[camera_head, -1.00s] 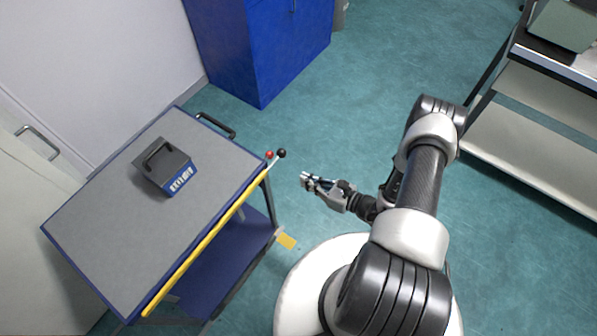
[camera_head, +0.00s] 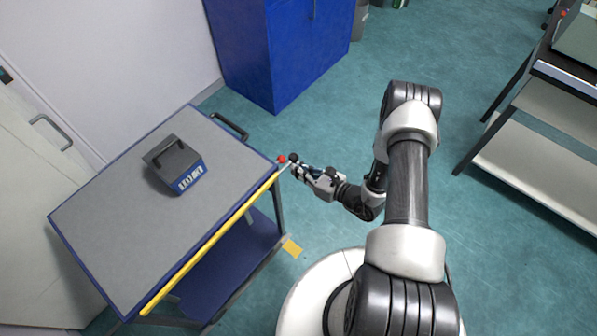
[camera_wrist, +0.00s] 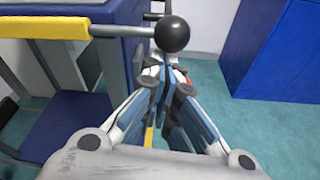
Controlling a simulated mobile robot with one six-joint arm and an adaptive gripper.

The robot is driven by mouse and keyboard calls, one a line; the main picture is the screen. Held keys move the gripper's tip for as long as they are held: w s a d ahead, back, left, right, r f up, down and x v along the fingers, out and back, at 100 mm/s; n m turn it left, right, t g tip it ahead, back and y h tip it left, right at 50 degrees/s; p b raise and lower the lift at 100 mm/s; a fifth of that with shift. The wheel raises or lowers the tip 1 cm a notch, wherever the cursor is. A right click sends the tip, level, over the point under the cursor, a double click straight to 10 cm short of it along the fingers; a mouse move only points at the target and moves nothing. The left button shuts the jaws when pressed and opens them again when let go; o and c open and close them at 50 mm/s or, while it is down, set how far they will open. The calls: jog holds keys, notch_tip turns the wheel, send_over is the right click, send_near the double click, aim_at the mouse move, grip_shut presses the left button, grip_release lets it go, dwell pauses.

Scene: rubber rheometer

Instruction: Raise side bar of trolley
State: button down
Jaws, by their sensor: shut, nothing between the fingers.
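The trolley (camera_head: 120,220) has a grey top with a blue rim. Its yellow side bar (camera_head: 210,243) runs along the near right edge, slightly below the top; it also shows in the wrist view (camera_wrist: 45,27). At its far end are a red knob (camera_head: 281,159) and a black ball knob (camera_head: 294,157). In the wrist view the black ball (camera_wrist: 172,34) ends a short metal rod (camera_wrist: 120,31). My gripper (camera_head: 300,169) is at this corner, fingers shut and empty. In the wrist view its fingertips (camera_wrist: 165,78) appear just below the ball; contact cannot be told.
A black and blue box with a handle (camera_head: 176,165) sits on the trolley top. A black push handle (camera_head: 229,126) sticks out at the far end. A blue cabinet (camera_head: 275,55) stands behind, a shelved bench (camera_head: 530,150) at the right. The floor between is clear.

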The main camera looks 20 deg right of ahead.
notch_tip(320, 180, up, 9)
jog(key=p, duration=0.5)
jog(key=shift+f+p, duration=0.15)
jog(key=shift+p, duration=0.15)
